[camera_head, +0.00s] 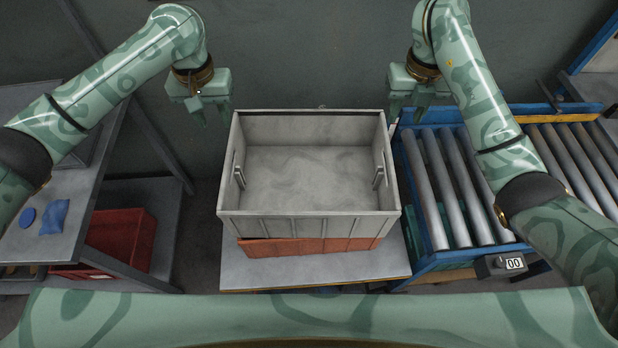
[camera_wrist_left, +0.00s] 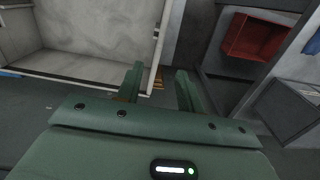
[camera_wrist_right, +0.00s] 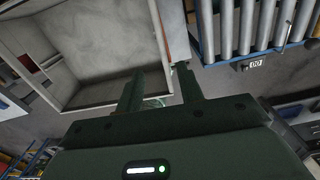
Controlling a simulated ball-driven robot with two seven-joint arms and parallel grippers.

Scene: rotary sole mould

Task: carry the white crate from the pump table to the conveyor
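The white crate (camera_head: 300,226) stands upright in the middle of the head view, on top of an orange crate (camera_head: 325,246) on a pale table (camera_head: 300,275). Its inside looks bare and mottled grey. My left gripper (camera_head: 212,114) is open and empty by the crate's far left corner. In the left wrist view the crate's wall edge (camera_wrist_left: 156,50) shows between the fingers in the picture. My right gripper (camera_head: 408,108) is open and empty by the far right corner; the crate (camera_wrist_right: 95,40) fills the left of the right wrist view. I cannot tell the fingers' height above the rim.
The roller conveyor (camera_head: 450,190) with a blue frame stands right of the crate, its rollers clear. A small box marked 00 (camera_head: 500,265) sits at its near side. At left are a grey bench (camera_head: 75,205) with a blue pouch (camera_head: 55,217), and a red bin (camera_head: 125,240) below.

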